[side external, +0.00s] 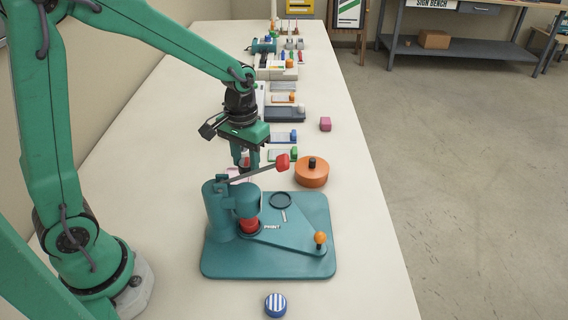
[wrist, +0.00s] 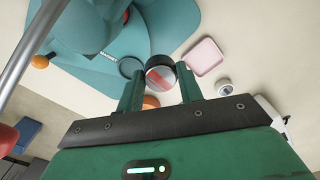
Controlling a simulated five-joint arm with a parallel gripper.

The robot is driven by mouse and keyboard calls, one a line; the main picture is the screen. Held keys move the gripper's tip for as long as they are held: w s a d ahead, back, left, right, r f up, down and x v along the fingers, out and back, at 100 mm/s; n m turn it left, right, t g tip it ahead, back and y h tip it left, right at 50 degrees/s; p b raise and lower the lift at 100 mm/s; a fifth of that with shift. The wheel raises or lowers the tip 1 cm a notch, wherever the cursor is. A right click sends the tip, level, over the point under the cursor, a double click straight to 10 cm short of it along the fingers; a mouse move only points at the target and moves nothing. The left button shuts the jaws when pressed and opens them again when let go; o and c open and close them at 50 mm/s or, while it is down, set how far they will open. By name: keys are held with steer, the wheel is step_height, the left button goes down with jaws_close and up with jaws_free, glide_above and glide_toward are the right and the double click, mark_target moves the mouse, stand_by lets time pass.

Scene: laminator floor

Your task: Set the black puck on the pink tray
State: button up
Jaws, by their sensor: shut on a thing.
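My gripper (wrist: 160,85) is shut on the black puck (wrist: 152,66), a round piece with a dark rim and a red and pale face in the wrist view. In the side view my gripper (side external: 245,163) points down behind the teal press, and the puck is mostly hidden there. The pink tray (wrist: 205,57) is a small square with a raised rim, beside the held puck in the wrist view. In the side view only a pale pink bit of the tray (side external: 234,173) shows behind the press. The puck's height above the tray is unclear.
The teal press (side external: 300,262) with a red-knobbed lever (side external: 283,161) stands close in front of my gripper. An orange round tin (side external: 311,175) is at its right. A blue striped disc (side external: 275,305) lies nearer. Several small items line the bench behind.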

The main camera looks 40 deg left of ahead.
steer(key=w+a+f, duration=0.1)
steer(key=a+f, duration=0.1)
steer(key=a, duration=0.1)
steer(key=w+a+f, duration=0.1)
steer(key=a+f, duration=0.1)
steer(key=a, duration=0.1)
steer(key=w+a+f, duration=0.1)
steer(key=a+f, duration=0.1)
steer(key=a, duration=0.1)
steer(key=shift+w+a, duration=0.1)
steer(key=shift+a, duration=0.1)
steer(key=shift+f, duration=1.95)
steer(key=shift+f, duration=0.2)
steer(key=o, duration=1)
steer(key=shift+o, duration=0.2)
steer(key=shift+r, duration=0.1)
step_height(320, 180, up, 12)
steer(key=shift+r, duration=0.15)
